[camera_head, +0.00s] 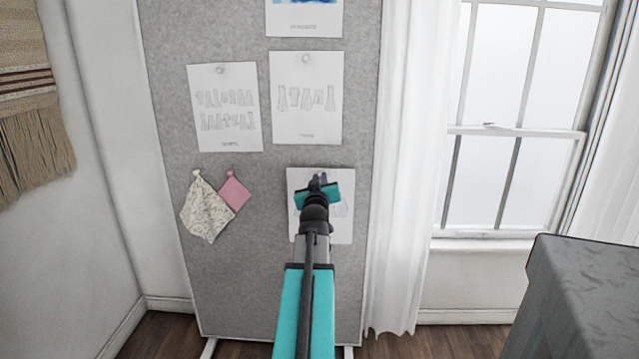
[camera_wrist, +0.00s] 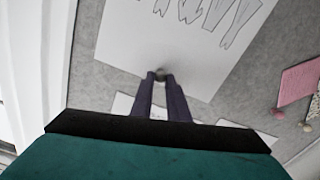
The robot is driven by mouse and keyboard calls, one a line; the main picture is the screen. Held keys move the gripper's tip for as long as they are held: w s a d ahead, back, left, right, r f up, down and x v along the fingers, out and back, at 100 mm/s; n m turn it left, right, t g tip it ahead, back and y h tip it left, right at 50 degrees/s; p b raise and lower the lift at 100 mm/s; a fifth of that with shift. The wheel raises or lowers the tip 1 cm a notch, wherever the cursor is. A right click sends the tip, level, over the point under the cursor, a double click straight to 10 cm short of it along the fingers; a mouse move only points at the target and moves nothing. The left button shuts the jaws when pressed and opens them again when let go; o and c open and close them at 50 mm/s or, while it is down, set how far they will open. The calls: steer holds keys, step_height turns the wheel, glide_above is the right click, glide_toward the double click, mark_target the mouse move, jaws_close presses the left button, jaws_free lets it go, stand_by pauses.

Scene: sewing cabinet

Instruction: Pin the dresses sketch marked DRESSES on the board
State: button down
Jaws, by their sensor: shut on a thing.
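A white sketch sheet (camera_head: 343,226) is against the lower right of the grey board (camera_head: 265,285). My gripper (camera_head: 318,180) is in front of its upper middle and hides part of it. In the wrist view the sheet (camera_wrist: 125,45) shows upside down, with outlined garment shapes; no DRESSES label can be read. My gripper's dark fingers (camera_wrist: 161,78) are shut on a small grey round pin (camera_wrist: 160,71) at the sheet's top edge. I cannot tell whether the pin is in the board.
Above hang a trousers sketch (camera_head: 307,125), another garment sketch (camera_head: 228,130) to its left and a partly cut-off blue picture (camera_head: 303,20). A patterned swatch (camera_head: 205,211) and pink swatch (camera_head: 234,191) hang left. A curtain (camera_head: 405,200) borders the board; a dark grey-topped piece (camera_head: 590,285) stands right.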

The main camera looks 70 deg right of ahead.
mark_target(320, 177)
steer(key=shift+x, duration=1.75)
steer(key=shift+d, duration=0.2)
steer(key=c, duration=1.6)
jaws_free()
steer(key=shift+c, duration=0.2)
steer(key=shift+a, duration=0.1)
steer(key=b+v, duration=0.2)
steer(key=v, duration=0.8)
steer(key=shift+s+a+f, duration=0.15)
steer(key=shift+a, duration=0.25)
